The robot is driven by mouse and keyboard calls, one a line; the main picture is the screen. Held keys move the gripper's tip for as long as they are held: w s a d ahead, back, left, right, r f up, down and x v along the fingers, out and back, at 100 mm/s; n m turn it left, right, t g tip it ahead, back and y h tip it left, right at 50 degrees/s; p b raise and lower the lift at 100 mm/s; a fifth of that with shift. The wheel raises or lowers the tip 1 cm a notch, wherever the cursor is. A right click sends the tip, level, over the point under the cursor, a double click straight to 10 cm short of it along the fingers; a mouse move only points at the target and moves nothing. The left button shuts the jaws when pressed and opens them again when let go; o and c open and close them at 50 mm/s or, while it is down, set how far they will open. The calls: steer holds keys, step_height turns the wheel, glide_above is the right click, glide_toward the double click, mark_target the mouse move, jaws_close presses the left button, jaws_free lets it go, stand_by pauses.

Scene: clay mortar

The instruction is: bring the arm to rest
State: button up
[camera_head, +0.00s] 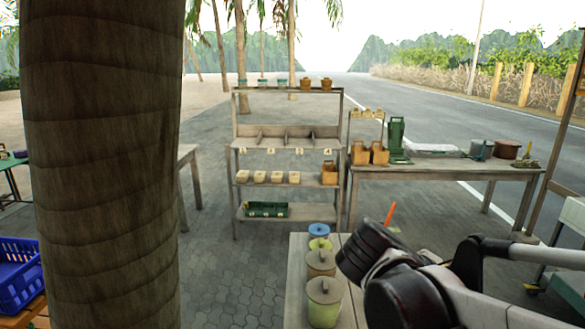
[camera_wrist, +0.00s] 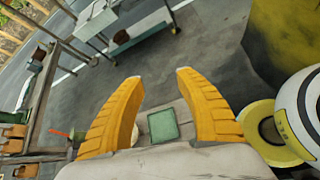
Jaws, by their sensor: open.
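My gripper (camera_wrist: 159,77) shows in the wrist view with its two ridged orange-yellow fingers spread apart. Nothing is between the fingertips, which are seen against grey paving. A small green square tray (camera_wrist: 163,125) lies on a pale table top, seen between the lower parts of the fingers. In the head view my arm reaches in from the lower right, over the near table (camera_head: 298,290). The fingers are not clearly visible there.
Lidded pots (camera_head: 324,300) stand on the near table, left of my arm. An orange stick (camera_head: 389,214) rises just behind my wrist. A shelf rack (camera_head: 284,196) and a side table (camera_head: 440,173) stand beyond.

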steer(key=s+a+f+m+t+y, duration=0.1)
steer(key=a+f+m+t+y, duration=0.2)
steer(key=a+f+m+y, duration=0.2)
steer(key=s+a+f+m+t+y+b, duration=0.1)
steer(key=a+f+m+t+y, duration=0.2)
steer(key=m, duration=0.7)
steer(key=a+f+y, duration=0.2)
steer(key=a+y, duration=0.1)
steer(key=shift+s, duration=0.4)
